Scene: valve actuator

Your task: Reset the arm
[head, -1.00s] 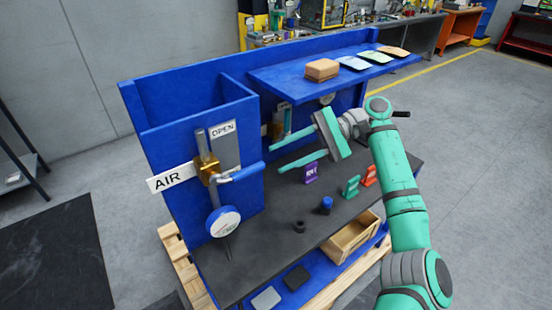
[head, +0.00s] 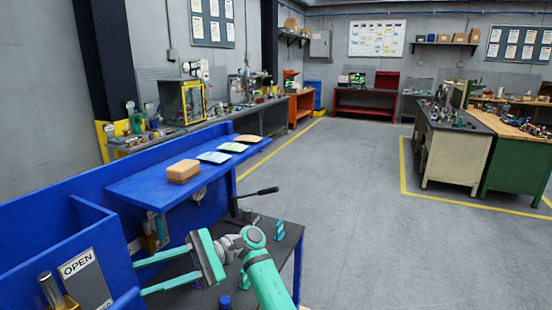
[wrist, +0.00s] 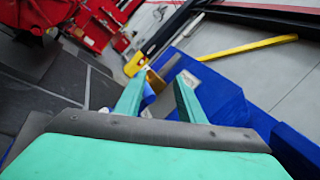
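My gripper (head: 146,275) is at the lower left of the head view, with my green arm reaching up from the bottom edge. Its two green fingers are spread apart and point left toward the blue bench (head: 45,225). Nothing is between them. In the wrist view the two fingers (wrist: 158,97) also stand apart, with blue bench panels, a brass-coloured part and a grey-white patch beyond them. The OPEN sign (head: 78,264) and the top of a metal pipe (head: 50,288) are left of the fingers. The valve's lower part is out of the head view.
A blue shelf (head: 130,190) holds a brown block (head: 184,171) and several flat packets above and behind my gripper. A black lever (head: 255,193) stands right of the shelf. A blue-capped item (head: 225,301) is below my gripper. The floor (head: 350,200) to the right is clear.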

